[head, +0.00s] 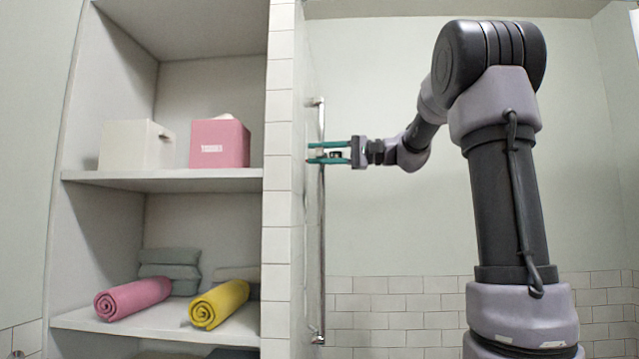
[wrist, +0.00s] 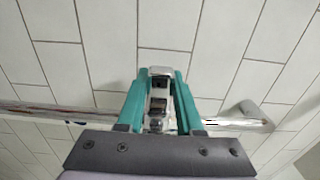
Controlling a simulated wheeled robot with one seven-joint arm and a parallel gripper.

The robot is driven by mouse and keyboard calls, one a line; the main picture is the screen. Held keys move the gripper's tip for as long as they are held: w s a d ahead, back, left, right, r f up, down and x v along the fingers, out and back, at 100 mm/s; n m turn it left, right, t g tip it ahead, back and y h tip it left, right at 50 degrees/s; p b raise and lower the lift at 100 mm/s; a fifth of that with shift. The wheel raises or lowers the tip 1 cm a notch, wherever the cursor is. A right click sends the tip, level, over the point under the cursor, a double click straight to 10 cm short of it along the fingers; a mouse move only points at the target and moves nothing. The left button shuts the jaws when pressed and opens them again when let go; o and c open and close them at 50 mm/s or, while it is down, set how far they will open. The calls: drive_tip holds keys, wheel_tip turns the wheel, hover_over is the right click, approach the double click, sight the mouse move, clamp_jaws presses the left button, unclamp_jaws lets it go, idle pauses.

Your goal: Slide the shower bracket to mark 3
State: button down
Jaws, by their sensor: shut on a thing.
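The shower bracket (wrist: 158,95) sits on a chrome rail (wrist: 232,122) fixed to the white tiled wall. In the head view the rail (head: 321,230) stands upright, and the bracket (head: 318,153) is on its upper part, below the top mount. My gripper (head: 330,152) reaches in from the right with its teal fingers level, one above and one below the bracket. In the wrist view my gripper (wrist: 160,90) is shut on the bracket, with a finger on each side of it. The marks along the rail are too small to read.
Shelves stand to the left, holding a white box (head: 135,145), a pink box (head: 219,143), a rolled pink towel (head: 132,298), a rolled yellow towel (head: 218,303) and folded grey towels (head: 170,271). A tiled wall edge (head: 278,200) separates them from the rail.

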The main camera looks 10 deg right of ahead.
drive_tip(key=shift+r, duration=2.2)
drive_tip(key=c, duration=0.6)
unclamp_jaws()
drive_tip(key=shift+o, duration=0.2)
drive_tip(key=shift+f, duration=0.1)
drive_tip(key=v, duration=1)
drive_tip(key=shift+d, duration=0.4)
drive_tip(key=shift+s, duration=0.1)
